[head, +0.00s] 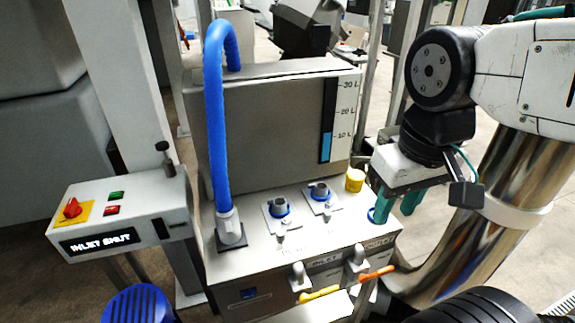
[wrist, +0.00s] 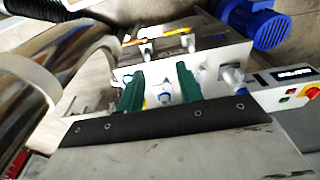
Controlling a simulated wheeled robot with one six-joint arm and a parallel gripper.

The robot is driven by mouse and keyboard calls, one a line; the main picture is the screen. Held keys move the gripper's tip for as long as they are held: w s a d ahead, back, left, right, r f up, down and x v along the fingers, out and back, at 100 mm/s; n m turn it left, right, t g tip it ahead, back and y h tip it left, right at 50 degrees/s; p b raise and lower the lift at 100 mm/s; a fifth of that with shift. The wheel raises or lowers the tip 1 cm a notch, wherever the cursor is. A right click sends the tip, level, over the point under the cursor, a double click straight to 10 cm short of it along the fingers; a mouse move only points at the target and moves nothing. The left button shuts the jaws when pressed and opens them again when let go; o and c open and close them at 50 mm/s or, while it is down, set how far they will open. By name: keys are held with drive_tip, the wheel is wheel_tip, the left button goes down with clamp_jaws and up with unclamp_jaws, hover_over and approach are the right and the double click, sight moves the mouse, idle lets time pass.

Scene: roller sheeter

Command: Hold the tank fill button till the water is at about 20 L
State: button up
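The grey tank (head: 262,135) stands behind a white housing (head: 215,262). Its level gauge (head: 327,120) is marked 10, 20 and 30 L, and the blue water column (head: 326,147) tops out at about the 10 L mark. Two blue-ringed fittings (head: 280,208) and a yellow cap (head: 355,180) are on the housing top. I cannot tell which part is the tank fill button. My gripper (head: 394,212) is at the housing's right end, its teal fingers apart with nothing held. A blue ring shows beside one fingertip; contact is unclear. In the wrist view the fingers (wrist: 158,72) point towards the housing.
A control box (head: 125,215) at left has a red knob, green and red buttons and a display reading INLET SHUT. A blue hose (head: 214,110) arches over the tank. Yellow (head: 320,293) and orange (head: 376,273) valve handles stick out in front.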

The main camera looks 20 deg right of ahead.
clamp_jaws()
idle(1.4)
